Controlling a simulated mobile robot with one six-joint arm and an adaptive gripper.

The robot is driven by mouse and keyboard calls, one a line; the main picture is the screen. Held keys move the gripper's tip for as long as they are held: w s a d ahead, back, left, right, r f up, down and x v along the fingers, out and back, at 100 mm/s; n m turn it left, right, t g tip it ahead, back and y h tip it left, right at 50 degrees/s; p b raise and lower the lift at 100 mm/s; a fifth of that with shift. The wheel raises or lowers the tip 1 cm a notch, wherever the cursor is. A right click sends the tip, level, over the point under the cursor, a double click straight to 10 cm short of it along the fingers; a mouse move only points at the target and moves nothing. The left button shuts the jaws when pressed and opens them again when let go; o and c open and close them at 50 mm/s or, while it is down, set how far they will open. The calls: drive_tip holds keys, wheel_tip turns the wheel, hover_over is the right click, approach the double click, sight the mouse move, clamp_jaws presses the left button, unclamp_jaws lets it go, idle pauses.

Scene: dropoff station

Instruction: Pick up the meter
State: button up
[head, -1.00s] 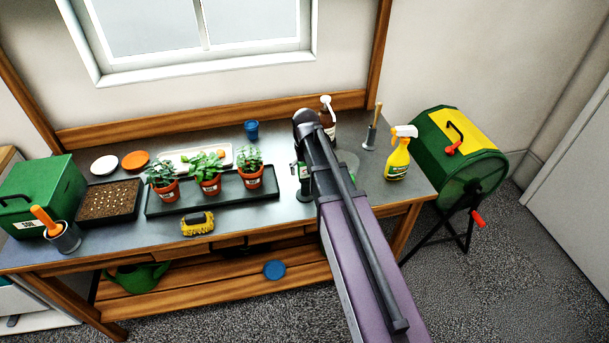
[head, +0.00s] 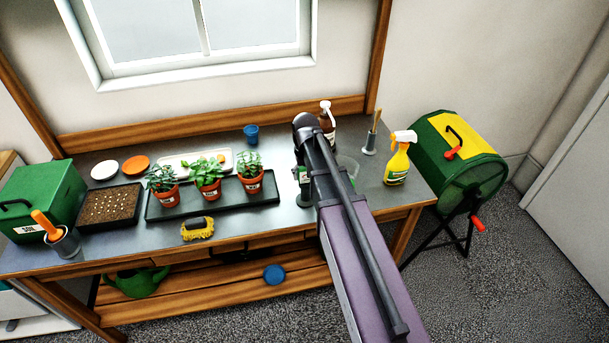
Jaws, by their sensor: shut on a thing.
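A small dark green and whitish thing (head: 303,184) shows just left of my arm, above the bench top. It is partly covered by the arm, and I cannot tell whether it is the meter or part of a tool. No other thing in the head view is clearly a meter.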

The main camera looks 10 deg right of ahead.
wheel_tip(320, 180, up, 2)
drive_tip(key=shift+r+p, duration=0.1)
drive_tip(key=shift+p, duration=0.85)
drive_tip(key=shift+c, duration=0.5)
wheel_tip(320, 180, up, 15)
drive_tip(key=p, duration=1.5)
drive_tip(key=shift+r, duration=0.15)
drive_tip(key=w+a+n, duration=0.1)
drive_tip(key=w+a, duration=0.3)
drive_tip(key=a, duration=0.4)
drive_tip(key=w+a+n, duration=0.2)
drive_tip(key=w+a, duration=0.3)
drive_tip(key=a, duration=0.4)
drive_tip(key=shift+f, duration=0.25)
drive_tip(key=shift+f+b, duration=2.85)
drive_tip(key=shift+b, duration=0.1)
